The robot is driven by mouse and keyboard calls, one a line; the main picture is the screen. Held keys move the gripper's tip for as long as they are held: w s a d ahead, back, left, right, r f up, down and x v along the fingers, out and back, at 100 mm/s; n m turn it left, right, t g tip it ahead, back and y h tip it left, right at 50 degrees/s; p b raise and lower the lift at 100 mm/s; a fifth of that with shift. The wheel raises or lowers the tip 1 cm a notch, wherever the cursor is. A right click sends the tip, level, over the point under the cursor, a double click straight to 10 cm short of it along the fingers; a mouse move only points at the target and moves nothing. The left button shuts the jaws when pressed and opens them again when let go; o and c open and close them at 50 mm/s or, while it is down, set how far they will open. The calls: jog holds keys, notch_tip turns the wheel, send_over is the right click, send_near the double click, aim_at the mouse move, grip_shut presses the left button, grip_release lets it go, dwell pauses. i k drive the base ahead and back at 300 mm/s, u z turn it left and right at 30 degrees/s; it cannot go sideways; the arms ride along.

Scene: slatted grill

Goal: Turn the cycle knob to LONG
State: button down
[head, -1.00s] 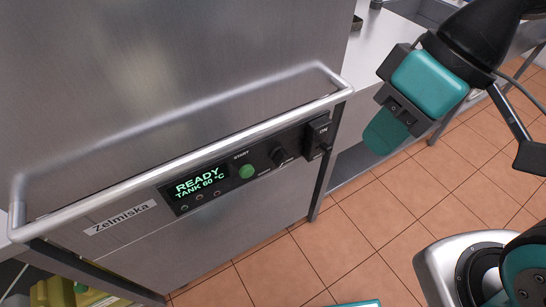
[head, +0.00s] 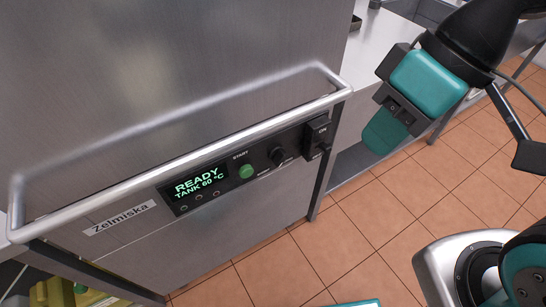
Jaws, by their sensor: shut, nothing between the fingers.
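The cycle knob (head: 278,157) is a small black round knob on the dark control panel of the steel dishwasher (head: 240,230). It sits between the green START button (head: 246,171) and the black ON switch (head: 319,130). The lettering beside the knob is too small to read, and I cannot tell its setting. The display (head: 199,184) reads READY, TANK 60 °C. My gripper (head: 384,133), teal and black, hangs to the right of the panel, apart from the knob. It is shut and holds nothing.
A long steel bar handle (head: 190,153) runs across the machine just above the panel. A steel counter (head: 385,60) stands behind my gripper. A yellow-green crate (head: 60,292) is at the lower left. The tiled floor (head: 330,240) in front is mostly clear.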

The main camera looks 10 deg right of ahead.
aim_at(278, 155)
jog(key=z, duration=0.55)
jog(key=k, duration=1.25)
jog(key=i, duration=0.7)
jog(key=z, duration=0.1)
